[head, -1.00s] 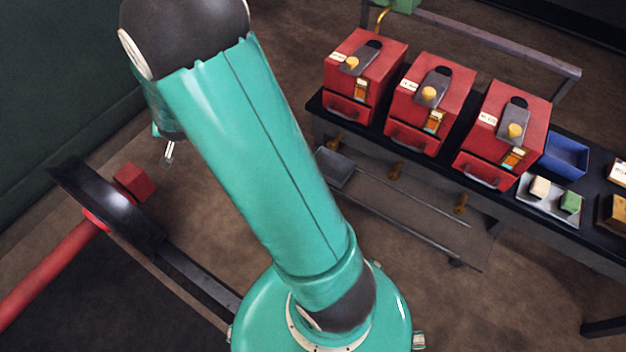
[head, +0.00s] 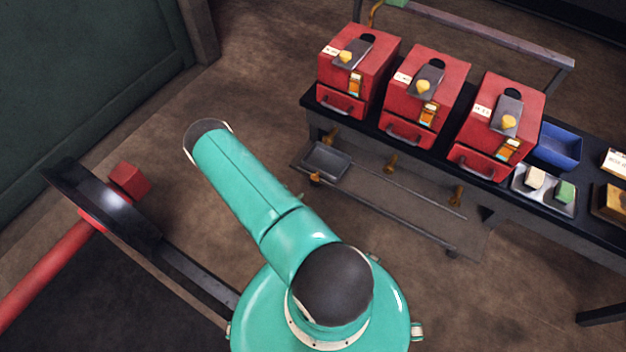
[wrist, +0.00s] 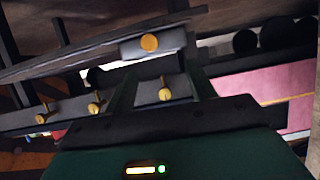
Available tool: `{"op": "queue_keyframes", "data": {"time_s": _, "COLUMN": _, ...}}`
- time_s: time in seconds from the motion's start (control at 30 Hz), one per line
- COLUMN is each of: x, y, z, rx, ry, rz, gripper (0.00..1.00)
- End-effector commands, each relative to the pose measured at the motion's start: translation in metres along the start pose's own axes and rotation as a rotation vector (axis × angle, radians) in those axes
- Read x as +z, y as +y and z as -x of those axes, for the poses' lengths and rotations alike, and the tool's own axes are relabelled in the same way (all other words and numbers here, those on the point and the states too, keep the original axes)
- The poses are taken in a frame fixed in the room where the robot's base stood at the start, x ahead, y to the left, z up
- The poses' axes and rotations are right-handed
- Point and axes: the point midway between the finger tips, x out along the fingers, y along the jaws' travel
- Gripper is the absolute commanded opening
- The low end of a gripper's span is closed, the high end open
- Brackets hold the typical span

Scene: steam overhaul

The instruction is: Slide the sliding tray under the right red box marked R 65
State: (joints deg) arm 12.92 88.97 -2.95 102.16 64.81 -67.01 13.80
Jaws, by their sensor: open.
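The sliding tray (head: 327,160) is a shallow grey tray on rails below the bench front, at the rails' left end, roughly below the left red box (head: 358,70). A brass knob (head: 314,178) sits at its front. In the wrist view a grey block-like front with a round brass knob (wrist: 149,42) appears to be the tray. The right red box (head: 500,125) stands on the bench; its label is too small to read surely. My gripper (wrist: 160,74) is open, its dark green fingers apart, with nothing visibly held. It is hidden in the head view.
A middle red box (head: 424,97) stands between the others. Brass handles (head: 391,163) hang along the bench front behind the rails (head: 400,218). A blue bin (head: 558,147) is at right. A red pipe (head: 50,260) and dark beam lie at left. The floor before the bench is clear.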

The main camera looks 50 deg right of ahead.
Motion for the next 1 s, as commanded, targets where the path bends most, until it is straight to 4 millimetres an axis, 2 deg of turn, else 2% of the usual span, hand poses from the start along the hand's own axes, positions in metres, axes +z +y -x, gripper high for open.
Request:
{"op": "queue_keyframes", "data": {"time_s": 0.03, "x": 0.005, "y": 0.011, "z": -0.002, "rx": 0.013, "ry": 0.015, "rz": 0.008, "gripper": 0.55}}
{"op": "queue_keyframes", "data": {"time_s": 0.1, "x": 0.007, "y": 0.018, "z": -0.004, "rx": 0.023, "ry": 0.033, "rz": 0.011, "gripper": 0.55}}
{"op": "queue_keyframes", "data": {"time_s": 0.27, "x": 0.008, "y": 0.021, "z": -0.016, "rx": 0.028, "ry": 0.039, "rz": 0.011, "gripper": 0.55}}
{"op": "queue_keyframes", "data": {"time_s": 0.8, "x": 0.004, "y": 0.023, "z": -0.116, "rx": 0.027, "ry": 0.037, "rz": 0.010, "gripper": 0.55}}
{"op": "queue_keyframes", "data": {"time_s": 1.0, "x": 0.003, "y": 0.023, "z": -0.138, "rx": 0.026, "ry": 0.037, "rz": 0.011, "gripper": 0.55}}
